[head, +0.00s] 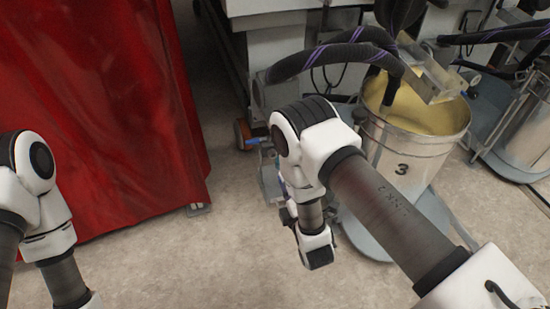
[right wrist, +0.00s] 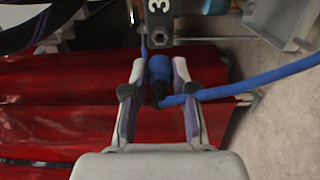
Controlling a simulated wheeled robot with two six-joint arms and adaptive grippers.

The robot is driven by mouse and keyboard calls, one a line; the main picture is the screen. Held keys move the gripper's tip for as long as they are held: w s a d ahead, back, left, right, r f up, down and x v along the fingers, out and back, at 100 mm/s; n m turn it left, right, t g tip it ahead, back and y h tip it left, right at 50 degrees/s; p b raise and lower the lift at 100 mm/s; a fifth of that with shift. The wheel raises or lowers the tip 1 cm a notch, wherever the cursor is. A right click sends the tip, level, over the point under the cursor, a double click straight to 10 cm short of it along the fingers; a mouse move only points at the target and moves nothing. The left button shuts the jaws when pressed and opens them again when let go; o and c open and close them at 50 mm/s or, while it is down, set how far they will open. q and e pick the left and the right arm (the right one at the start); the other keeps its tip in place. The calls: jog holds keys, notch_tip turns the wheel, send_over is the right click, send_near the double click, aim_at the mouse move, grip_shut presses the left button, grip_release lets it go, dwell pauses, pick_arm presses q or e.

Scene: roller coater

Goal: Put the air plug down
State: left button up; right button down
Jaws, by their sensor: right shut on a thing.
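The air plug (right wrist: 160,68) is a blue cylinder with a dark elbow, seen in the right wrist view. A blue hose (right wrist: 250,84) runs from it to the right. My right gripper (right wrist: 158,75) is shut on the plug, with one finger on each side. The plug's far end lies close to a dark block marked 3; I cannot tell whether they touch. In the head view my right arm hides most of this gripper, and the plug is not clear there. My left arm shows at the left edge, but its gripper is out of view.
A metal bucket marked 3 (head: 406,150) with yellowish contents stands on a grey base, right of my right arm. Thick black hoses (head: 330,57) pass above it. A red curtain (head: 100,110) hangs at left. The floor (head: 180,250) in front is clear.

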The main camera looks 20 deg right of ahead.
jog(key=shift+s, duration=0.75)
jog(key=w+d+r+p, duration=0.1)
jog(key=w+r+p, duration=0.25)
jog(key=r, duration=0.45)
jog(key=w+d+r+p, duration=0.1)
jog(key=w+r+p, duration=0.1)
jog(key=r+p, duration=0.45)
jog(key=s+r+p, duration=0.2)
jog(key=r+p, duration=1.5)
jog(key=r, duration=0.3)
jog(key=s+r+p, duration=0.2)
jog(key=r+p, duration=1.6)
jog(key=r, duration=0.1)
jog(key=shift+s+r+h+p, duration=0.15)
jog(key=shift+r+h+p, duration=0.15)
jog(key=shift+r+p, duration=0.1)
jog(key=shift+a+f, duration=0.1)
jog(key=shift+f, duration=0.05)
